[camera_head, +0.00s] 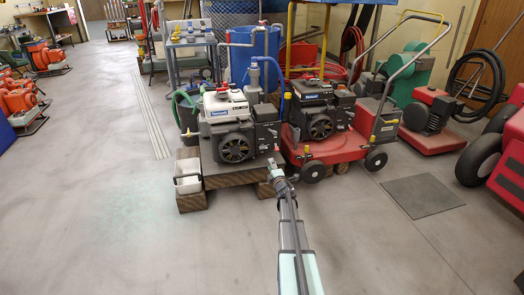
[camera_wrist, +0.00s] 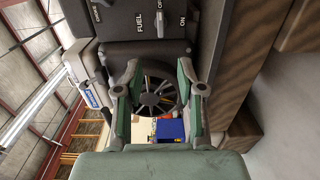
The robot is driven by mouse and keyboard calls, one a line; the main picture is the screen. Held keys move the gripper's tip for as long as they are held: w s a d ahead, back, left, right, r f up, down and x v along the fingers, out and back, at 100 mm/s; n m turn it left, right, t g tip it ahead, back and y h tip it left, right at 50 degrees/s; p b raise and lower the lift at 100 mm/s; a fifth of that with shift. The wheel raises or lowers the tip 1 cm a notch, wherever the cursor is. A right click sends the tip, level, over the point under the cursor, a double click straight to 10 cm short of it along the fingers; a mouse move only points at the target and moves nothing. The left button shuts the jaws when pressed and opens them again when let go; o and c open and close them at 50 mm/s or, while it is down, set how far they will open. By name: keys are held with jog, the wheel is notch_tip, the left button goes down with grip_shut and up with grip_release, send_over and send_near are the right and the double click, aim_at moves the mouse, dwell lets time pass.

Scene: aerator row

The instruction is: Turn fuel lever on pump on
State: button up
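The pump (camera_head: 234,128), with a black engine and white top, stands on a wooden pallet in the head view. In the wrist view, turned sideways, its dark fuel panel (camera_wrist: 115,22) is at the top, with FUEL, OFF and ON labels. A small pale fuel lever (camera_wrist: 160,22) sits between FUEL and ON and appears to point up toward OFF. My gripper (camera_wrist: 159,78) is open and empty. Its fingers stand apart over the round finned engine cover, below the lever in that view. In the head view my gripper (camera_head: 277,176) is at the pump's lower right front; the lever cannot be made out.
A red wheeled machine (camera_head: 325,148) stands close to the pump's right. A blue barrel (camera_head: 252,62) is behind. Open floor lies in front and to the left.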

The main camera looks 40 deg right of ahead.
aim_at(263, 148)
jog(key=b+x, duration=0.4)
jog(key=x, duration=1.2)
jog(key=shift+a, duration=0.1)
grip_shut()
